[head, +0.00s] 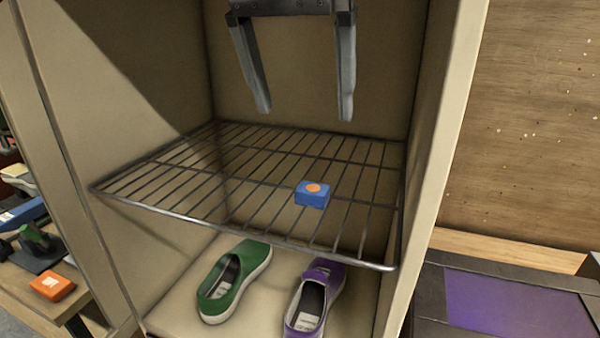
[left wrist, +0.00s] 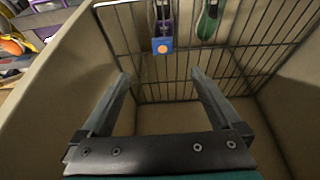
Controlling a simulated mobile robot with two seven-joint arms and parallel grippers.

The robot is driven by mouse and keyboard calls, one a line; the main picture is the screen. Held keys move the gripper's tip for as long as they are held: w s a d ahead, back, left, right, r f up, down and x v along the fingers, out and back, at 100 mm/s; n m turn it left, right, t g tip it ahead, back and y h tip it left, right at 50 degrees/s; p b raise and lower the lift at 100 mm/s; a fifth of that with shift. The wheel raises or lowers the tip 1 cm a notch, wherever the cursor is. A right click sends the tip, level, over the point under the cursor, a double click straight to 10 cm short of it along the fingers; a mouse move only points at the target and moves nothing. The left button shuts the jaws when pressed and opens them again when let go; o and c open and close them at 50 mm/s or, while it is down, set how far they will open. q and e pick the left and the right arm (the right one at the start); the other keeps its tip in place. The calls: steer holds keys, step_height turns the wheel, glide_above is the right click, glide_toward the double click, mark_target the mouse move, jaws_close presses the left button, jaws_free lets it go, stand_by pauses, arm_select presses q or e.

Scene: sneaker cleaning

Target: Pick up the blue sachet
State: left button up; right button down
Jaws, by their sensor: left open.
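The blue sachet (head: 312,195) is a small blue block with an orange round mark on top. It lies on the wire rack (head: 160,203) inside an open cabinet, right of the rack's middle. My left gripper (head: 305,115) hangs above the back of the rack, open and empty, its fingers pointing down. In the left wrist view the sachet (left wrist: 162,45) shows beyond the fingertips of my left gripper (left wrist: 158,75), clear of them. My right gripper is in neither view.
A green shoe (head: 232,280) and a purple shoe (head: 314,298) stand on the cabinet floor below the rack. The cabinet's side walls (head: 440,150) bound the space. A bench with an orange block (head: 52,286) is at the left.

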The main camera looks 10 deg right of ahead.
arm_select(q)
glide_toward(310, 193)
steer(key=f, duration=0.1)
steer(key=w+d+f+b, duration=0.1)
steer(key=f, duration=0.1)
steer(key=shift+d, duration=0.3)
steer(key=shift+w+f, duration=0.1)
steer(key=shift+f, duration=0.2)
steer(key=x, duration=0.2)
steer(key=a+x, duration=0.1)
steer(key=x, duration=0.1)
steer(key=shift+w+d+f, duration=0.1)
steer(key=shift+f, duration=0.15)
steer(key=shift+d+f, duration=0.1)
steer(key=shift+f, duration=0.1)
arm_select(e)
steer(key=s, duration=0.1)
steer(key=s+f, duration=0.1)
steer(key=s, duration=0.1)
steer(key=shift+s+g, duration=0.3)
